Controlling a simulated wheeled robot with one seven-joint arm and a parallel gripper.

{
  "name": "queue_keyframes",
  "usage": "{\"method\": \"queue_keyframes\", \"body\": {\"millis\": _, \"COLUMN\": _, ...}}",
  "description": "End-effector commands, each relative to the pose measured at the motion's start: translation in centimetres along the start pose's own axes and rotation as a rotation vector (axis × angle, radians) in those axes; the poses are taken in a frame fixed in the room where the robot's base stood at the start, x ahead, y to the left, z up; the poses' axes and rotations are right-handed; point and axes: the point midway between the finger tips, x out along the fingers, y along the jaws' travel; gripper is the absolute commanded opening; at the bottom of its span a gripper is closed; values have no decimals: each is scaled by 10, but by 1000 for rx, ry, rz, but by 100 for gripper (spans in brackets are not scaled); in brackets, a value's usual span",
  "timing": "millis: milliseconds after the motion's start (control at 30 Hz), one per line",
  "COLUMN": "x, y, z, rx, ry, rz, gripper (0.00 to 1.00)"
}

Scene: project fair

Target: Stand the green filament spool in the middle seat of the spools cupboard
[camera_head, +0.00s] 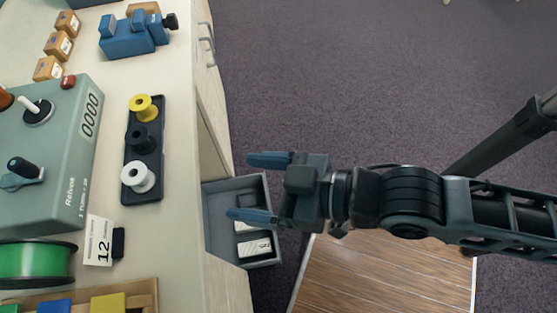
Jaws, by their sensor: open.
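The green filament spool (35,262) is at the lower left on the light bench top, cut off by the picture's left edge. It has dark flanges and green filament between them, and it seems to stand on its rim. My gripper (256,188) is open and empty. It points left, beyond the bench's right edge and over an open grey drawer (217,240). It is well apart from the spool. I cannot make out the spools cupboard or its middle seat in this view.
A black tray (129,189) on the bench holds yellow, black and white small spools. A grey-green control box (62,170), a blue vise (128,40) and a number 12 card (98,240) stand around it. The open drawer sticks out from the bench front. Carpet at upper right is clear.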

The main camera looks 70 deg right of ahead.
Motion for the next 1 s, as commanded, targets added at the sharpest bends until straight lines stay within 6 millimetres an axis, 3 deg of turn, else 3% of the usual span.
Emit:
{"method": "queue_keyframes", "body": {"millis": 33, "x": -20, "y": 7, "z": 7, "rx": 0, "ry": -2, "rz": 25, "gripper": 85}}
{"method": "queue_keyframes", "body": {"millis": 200, "x": -71, "y": 24, "z": 12, "rx": -11, "ry": 35, "rz": 82, "gripper": 85}}
{"method": "queue_keyframes", "body": {"millis": 300, "x": -92, "y": 28, "z": 10, "rx": -18, "ry": 51, "rz": 100, "gripper": 85}}
{"method": "queue_keyframes", "body": {"millis": 433, "x": -105, "y": 31, "z": 8, "rx": -23, "ry": 65, "rz": 112, "gripper": 85}}
{"method": "queue_keyframes", "body": {"millis": 767, "x": -105, "y": 31, "z": 7, "rx": -25, "ry": 71, "rz": 110, "gripper": 85}}
{"method": "queue_keyframes", "body": {"millis": 867, "x": -94, "y": 30, "z": 8, "rx": -31, "ry": 85, "rz": 92, "gripper": 85}}
{"method": "queue_keyframes", "body": {"millis": 1000, "x": -57, "y": 25, "z": 9, "rx": -49, "ry": 119, "rz": 34, "gripper": 85}}
